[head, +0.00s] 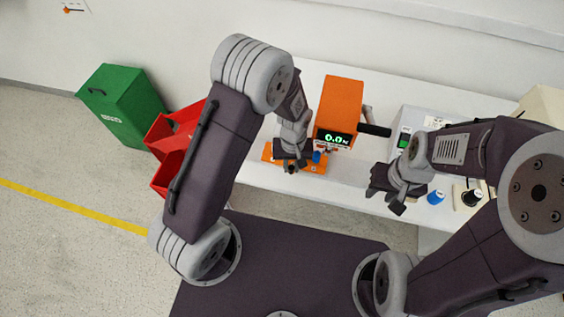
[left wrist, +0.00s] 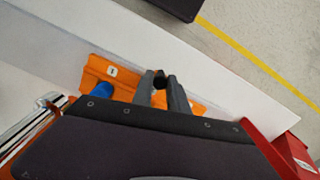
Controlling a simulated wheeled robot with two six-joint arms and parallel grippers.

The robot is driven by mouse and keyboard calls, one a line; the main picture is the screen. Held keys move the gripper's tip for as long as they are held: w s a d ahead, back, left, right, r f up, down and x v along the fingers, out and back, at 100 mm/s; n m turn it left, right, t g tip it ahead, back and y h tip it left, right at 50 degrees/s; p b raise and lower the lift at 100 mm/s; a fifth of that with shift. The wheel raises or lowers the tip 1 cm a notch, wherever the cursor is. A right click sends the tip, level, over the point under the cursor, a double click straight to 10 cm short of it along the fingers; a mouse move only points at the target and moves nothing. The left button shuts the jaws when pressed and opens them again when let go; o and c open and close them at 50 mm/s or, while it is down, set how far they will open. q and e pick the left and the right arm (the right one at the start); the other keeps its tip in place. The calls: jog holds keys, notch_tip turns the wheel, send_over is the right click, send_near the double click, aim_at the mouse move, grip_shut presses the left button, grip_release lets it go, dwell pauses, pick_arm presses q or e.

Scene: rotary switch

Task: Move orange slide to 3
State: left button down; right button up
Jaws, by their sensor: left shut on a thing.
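The orange slide's panel (head: 315,166) lies on the white table in front of an orange box with a lit display. In the left wrist view the orange panel (left wrist: 99,73) bears a small white label with a mark like "1". My left gripper (head: 291,166) is over the panel. In the left wrist view its fingers (left wrist: 162,82) are closed around a small dark knob on the panel. The fingers and the gripper body hide part of the panel and its other marks. My right gripper (head: 385,203) looks open and empty near the table's front edge.
An orange box (head: 340,100) with a green readout has a black handle (head: 374,130) at its right. A blue knob (head: 316,156) is beside my left gripper. A grey device (head: 404,122), another blue knob (head: 436,197) and a black knob (head: 472,197) are right. Red bins (head: 163,138) stand left.

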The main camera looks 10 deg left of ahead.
pick_arm(q)
jog(key=shift+d, duration=0.35)
jog(key=c, duration=1.3)
grip_release()
jog(key=shift+a, duration=0.1)
